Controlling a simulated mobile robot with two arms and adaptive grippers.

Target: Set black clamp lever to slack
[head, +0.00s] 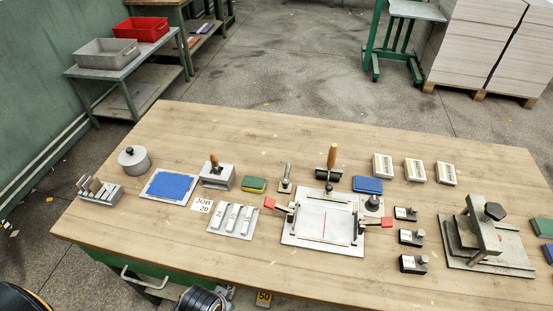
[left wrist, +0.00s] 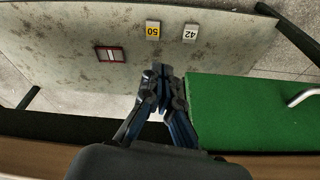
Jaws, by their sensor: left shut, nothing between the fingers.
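No part is labelled as the black clamp lever, so I cannot tell for certain which it is. In the head view, a flat plate fixture (head: 322,224) at the table's middle has two red-tipped levers, left (head: 271,203) and right (head: 387,224). A small black knob (head: 328,188) stands at its back edge. A grey clamp device (head: 482,232) at the right carries a dark knob (head: 494,211). My left gripper (left wrist: 161,74) shows in the left wrist view, shut and empty, beside a green cabinet (left wrist: 245,110), away from these fixtures. My right gripper is out of view.
The wooden table (head: 160,235) also holds a grey pot (head: 134,160), a blue pad (head: 171,186), a slotted grey tray (head: 233,222) and several small black blocks. Yellow and white number tags (left wrist: 152,29) show in the left wrist view. The table's front left is clear.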

